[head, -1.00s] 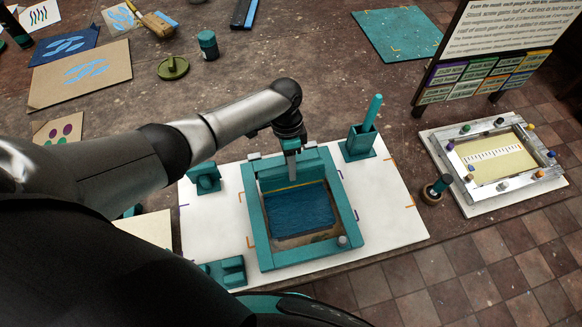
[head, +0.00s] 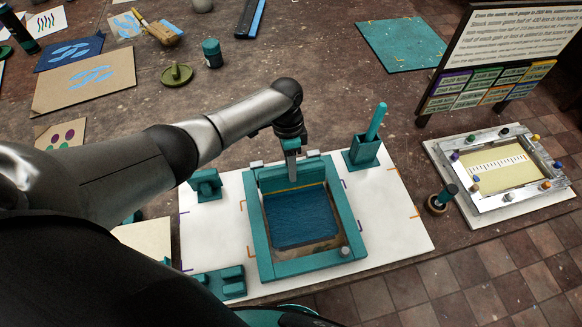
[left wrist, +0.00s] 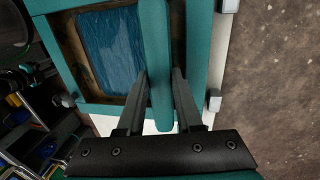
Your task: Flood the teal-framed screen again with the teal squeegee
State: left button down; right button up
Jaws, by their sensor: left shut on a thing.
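The teal-framed screen (head: 262,238) lies on a white board, with blue ink (head: 300,217) over most of its mesh. A tan strip shows at the mesh's front end. The teal squeegee (head: 270,179) stands across the back end of the screen, inside the frame. My left gripper (head: 292,176) is shut on the squeegee from above. In the left wrist view its two dark fingers (left wrist: 160,80) lie on either side of the squeegee's teal bar (left wrist: 155,45), with the inked mesh (left wrist: 110,45) beside it. The squeegee's lower edge is hidden. My right gripper is not in view.
A teal holder (head: 362,152) with an upright teal rod stands right of the screen. Teal blocks (head: 206,184) stand to its left. A dark-topped jar (head: 440,199) and another framed screen (head: 492,168) are farther right.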

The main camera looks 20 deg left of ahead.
pick_arm(q)
notch_tip(320, 180, up, 3)
jog(key=p, duration=0.3)
jog(key=shift+r+p, duration=0.35)
jog(key=shift+r, duration=0.65)
